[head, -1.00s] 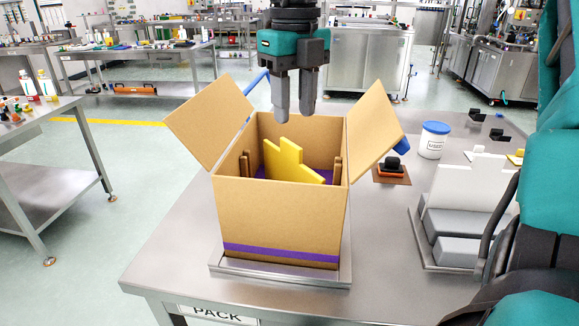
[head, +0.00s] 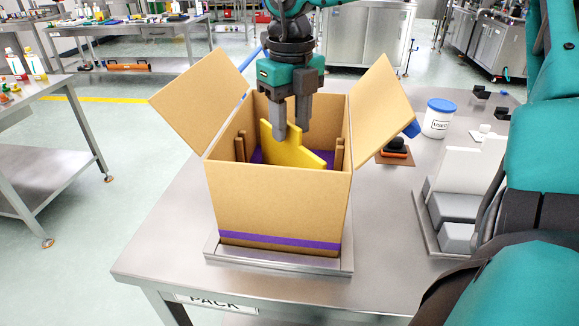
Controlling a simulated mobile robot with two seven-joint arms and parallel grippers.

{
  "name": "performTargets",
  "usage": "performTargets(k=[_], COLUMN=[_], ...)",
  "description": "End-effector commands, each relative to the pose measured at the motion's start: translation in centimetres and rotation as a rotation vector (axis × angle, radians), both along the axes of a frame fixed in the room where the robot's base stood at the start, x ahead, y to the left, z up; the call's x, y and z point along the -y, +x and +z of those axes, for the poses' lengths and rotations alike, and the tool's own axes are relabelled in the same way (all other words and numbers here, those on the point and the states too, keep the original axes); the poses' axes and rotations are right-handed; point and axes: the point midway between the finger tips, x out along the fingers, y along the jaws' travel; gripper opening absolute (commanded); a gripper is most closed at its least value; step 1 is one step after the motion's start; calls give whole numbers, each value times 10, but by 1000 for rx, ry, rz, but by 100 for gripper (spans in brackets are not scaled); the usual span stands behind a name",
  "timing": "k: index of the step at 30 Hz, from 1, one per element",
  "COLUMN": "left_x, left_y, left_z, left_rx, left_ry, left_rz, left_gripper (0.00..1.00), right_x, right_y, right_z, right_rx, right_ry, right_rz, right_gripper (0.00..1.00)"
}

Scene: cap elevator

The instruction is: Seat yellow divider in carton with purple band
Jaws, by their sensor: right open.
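The open cardboard carton (head: 280,205) with a purple band (head: 280,240) low on its front stands upright, two side flaps spread outward. The yellow divider (head: 298,153) is inside it, leaning at a slant, its tab raised at the left and its top edge sloping down to the right. Its lower edge is hidden by the front wall. Brown slotted holders (head: 340,154) line the left and right inner walls; the divider looks out of line with them. My right gripper (head: 291,124) points down into the carton, open, at the divider's raised tab. Whether it touches the tab is unclear. My left gripper is not in view.
The carton sits in a shallow metal tray (head: 225,250) on the steel table (head: 165,235). To the right are an orange-and-black item (head: 396,150), a white tub with blue lid (head: 438,120) and a rack of white and grey pieces (head: 455,205). The table's left front is clear.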

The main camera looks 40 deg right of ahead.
Motion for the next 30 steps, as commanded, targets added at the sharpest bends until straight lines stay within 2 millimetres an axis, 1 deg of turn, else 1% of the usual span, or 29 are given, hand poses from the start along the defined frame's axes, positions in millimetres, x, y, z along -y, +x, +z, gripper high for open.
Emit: performTargets(k=[3, 7, 11, 17, 27, 29, 30], left_x=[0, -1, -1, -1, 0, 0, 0], left_y=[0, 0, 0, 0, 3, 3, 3], left_z=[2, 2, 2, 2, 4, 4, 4], left_rx=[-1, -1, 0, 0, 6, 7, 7], left_ry=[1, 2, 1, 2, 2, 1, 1], left_rz=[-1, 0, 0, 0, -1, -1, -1], left_gripper=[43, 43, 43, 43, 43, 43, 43], right_x=[-3, -3, -3, -3, -3, -3, -3], right_y=[-1, -1, 0, 0, 0, 0, 0], right_z=[-19, -36, -42, -42, -42, -42, -42], right_rx=[-5, -2, -1, 0, 1, 1, 1], right_ry=[2, 1, 1, 1, 0, 0, 0], right_rz=[1, -1, -1, -1, -1, -1, -1], right_gripper=[40, 40, 40, 39, 7, 1, 0])
